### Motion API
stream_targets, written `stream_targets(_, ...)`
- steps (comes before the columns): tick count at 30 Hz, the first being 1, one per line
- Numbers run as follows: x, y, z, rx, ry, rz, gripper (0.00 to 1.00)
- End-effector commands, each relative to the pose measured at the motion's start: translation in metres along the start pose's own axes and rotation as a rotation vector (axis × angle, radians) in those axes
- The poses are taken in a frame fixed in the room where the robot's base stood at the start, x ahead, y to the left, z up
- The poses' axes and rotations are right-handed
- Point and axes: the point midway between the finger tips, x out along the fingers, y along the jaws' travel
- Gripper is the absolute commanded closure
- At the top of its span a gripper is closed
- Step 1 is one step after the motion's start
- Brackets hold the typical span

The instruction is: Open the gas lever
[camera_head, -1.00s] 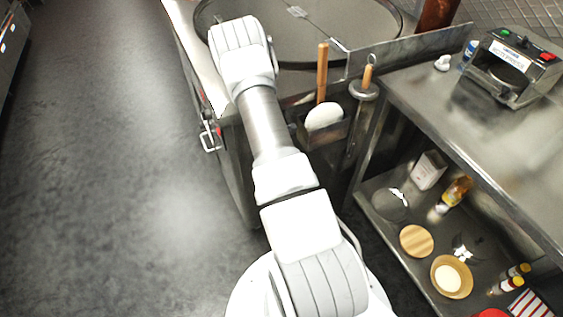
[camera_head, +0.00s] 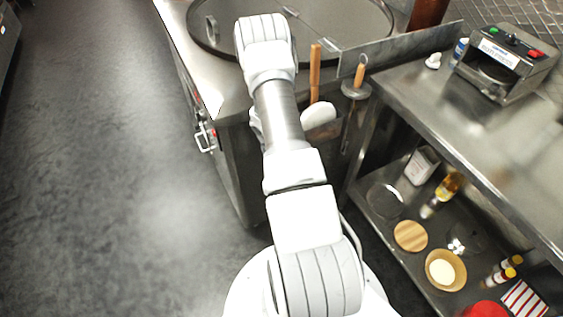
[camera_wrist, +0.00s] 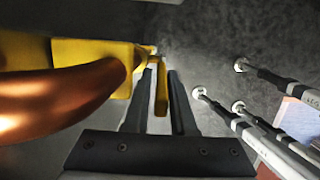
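The gas lever (camera_wrist: 161,92) is a thin yellow bar in the wrist view, beside a larger yellow valve body (camera_wrist: 95,58) with a thick copper-coloured pipe (camera_wrist: 55,100). My gripper (camera_wrist: 161,82) has its two dark fingers close together, one on each side of the lever. The lever's lower end lies in the narrow gap between them. I cannot tell whether both fingers touch it. In the head view my arm reaches toward the steel counter. My gripper, the lever and the valve are hidden there.
In the wrist view, several metal rods (camera_wrist: 235,122) stand to the right. In the head view, the steel counter (camera_head: 185,45) has a latch (camera_head: 205,138) on its side. Open floor (camera_head: 100,170) lies left.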

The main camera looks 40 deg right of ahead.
Motion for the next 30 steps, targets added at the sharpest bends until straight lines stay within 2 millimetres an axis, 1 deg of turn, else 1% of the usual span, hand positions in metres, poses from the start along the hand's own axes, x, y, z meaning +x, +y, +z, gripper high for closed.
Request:
stream_targets(1, 0.0, 0.0, 0.0, 0.0, 0.0, 0.0, 0.65)
stream_targets(3, 0.0, 0.0, 0.0, 0.0, -0.001, -0.001, 0.55)
stream_targets(10, 0.0, -0.001, 0.001, 0.001, -0.001, -0.002, 0.55)
stream_targets(14, -0.007, -0.001, 0.001, 0.001, -0.002, -0.002, 0.55)
stream_targets(17, -0.021, 0.0, 0.001, 0.001, -0.002, 0.0, 0.55)
stream_targets(20, -0.041, 0.0, 0.001, 0.001, -0.001, 0.001, 0.55)
stream_targets(30, -0.117, 0.001, 0.001, 0.001, -0.002, 0.002, 0.55)
